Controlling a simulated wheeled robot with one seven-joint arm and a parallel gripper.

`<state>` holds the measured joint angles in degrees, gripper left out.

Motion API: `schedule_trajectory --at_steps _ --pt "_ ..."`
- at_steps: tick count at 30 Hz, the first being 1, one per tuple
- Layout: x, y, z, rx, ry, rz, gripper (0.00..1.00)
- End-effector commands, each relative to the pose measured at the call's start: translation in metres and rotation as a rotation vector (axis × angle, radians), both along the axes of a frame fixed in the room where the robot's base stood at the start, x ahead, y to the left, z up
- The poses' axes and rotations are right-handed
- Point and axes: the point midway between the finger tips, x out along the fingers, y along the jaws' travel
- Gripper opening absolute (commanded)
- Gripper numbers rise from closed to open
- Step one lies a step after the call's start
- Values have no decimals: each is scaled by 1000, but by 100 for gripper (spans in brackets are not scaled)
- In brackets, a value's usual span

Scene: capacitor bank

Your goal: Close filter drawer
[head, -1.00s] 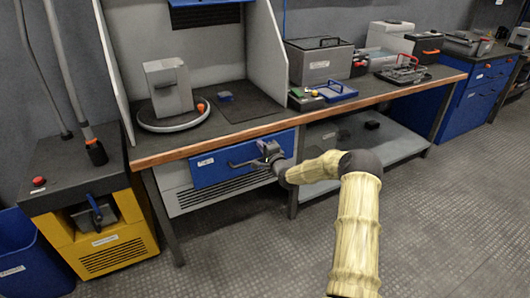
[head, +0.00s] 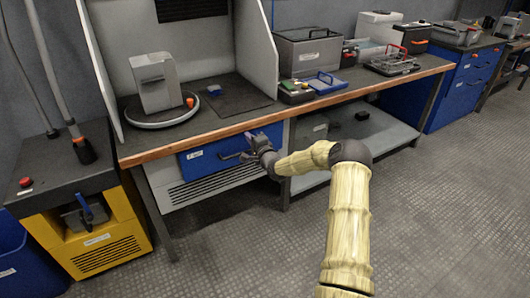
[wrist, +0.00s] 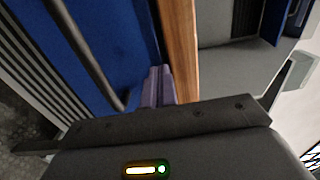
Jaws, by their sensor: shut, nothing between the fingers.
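The blue filter drawer (head: 208,158) is in the grey cabinet under the wooden bench edge, with a label and a dark bar handle (head: 228,156). Its front looks close to the cabinet face; any small gap is hard to judge. My gripper (head: 248,146) is at the right part of the drawer front, beside the handle. In the wrist view the blue front (wrist: 105,40) and the handle (wrist: 85,50) lie left of my shut, empty fingers (wrist: 160,85). The fingertips point at the front near the wooden edge; contact cannot be told.
The wooden bench edge (head: 330,98) runs just above the drawer. A vented grey panel (head: 210,185) is below it. A yellow machine (head: 95,235) stands at the left. A lower shelf (head: 360,140) is to the right. The floor in front is open.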

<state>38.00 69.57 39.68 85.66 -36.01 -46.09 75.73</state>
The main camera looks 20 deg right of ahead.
Motion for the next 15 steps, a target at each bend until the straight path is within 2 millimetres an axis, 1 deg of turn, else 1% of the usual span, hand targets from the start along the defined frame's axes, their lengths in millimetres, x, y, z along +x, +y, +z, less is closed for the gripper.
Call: schedule_trajectory --at_steps 1,10,15 --pt "-7 -4 1 -1 5 -3 0" --pt "-53 -7 -3 -1 11 5 0" --pt "-83 -18 -3 -1 13 -4 0"
